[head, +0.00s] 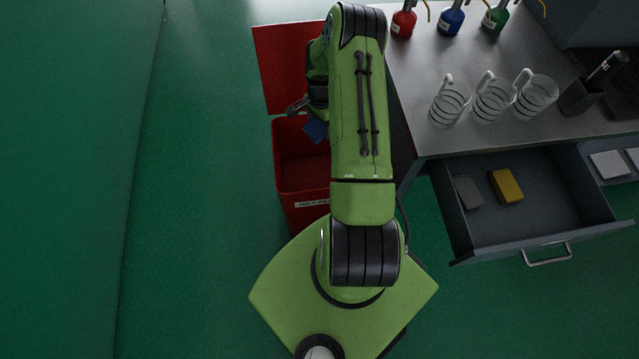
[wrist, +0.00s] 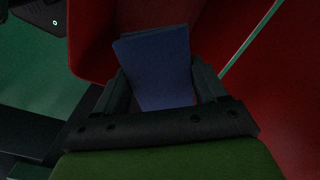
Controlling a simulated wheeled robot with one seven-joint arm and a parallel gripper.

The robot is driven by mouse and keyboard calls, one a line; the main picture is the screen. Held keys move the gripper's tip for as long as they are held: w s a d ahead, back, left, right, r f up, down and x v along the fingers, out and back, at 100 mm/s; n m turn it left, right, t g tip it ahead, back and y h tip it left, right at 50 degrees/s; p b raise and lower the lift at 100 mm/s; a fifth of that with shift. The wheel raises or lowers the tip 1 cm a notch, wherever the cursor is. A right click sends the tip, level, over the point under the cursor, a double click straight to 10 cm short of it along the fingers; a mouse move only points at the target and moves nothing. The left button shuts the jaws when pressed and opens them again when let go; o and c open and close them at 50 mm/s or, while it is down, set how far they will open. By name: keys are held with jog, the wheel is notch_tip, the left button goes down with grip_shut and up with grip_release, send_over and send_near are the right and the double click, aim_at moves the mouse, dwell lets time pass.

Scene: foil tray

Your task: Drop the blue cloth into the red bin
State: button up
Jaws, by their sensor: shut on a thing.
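The blue cloth (wrist: 157,65) is held between the two fingers of my gripper (wrist: 160,95) in the wrist view. It looks like a flat folded piece. In the head view a small part of the cloth (head: 315,130) shows beside my arm, over the opening of the red bin (head: 300,207). The bin's lid (head: 284,65) stands open at the back. The red bin wall (wrist: 92,40) also surrounds the cloth in the wrist view. My arm hides the bin's right side and most of my gripper in the head view.
A grey workbench (head: 430,60) stands right of the bin, with several glass mugs (head: 492,100) and spray bottles (head: 450,20). Its drawer (head: 530,215) is open and holds a yellow sponge (head: 506,186) and a grey block (head: 468,191). The green floor (head: 200,200) left of the bin is clear.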

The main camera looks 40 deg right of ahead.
notch_tip(320, 180, down, 5)
jog(key=shift+r+b, duration=0.2)
jog(key=shift+b, duration=0.95)
jog(key=o, duration=1.1)
jog(key=shift+r, duration=0.1)
notch_tip(320, 180, up, 16)
jog(key=p, duration=0.3)
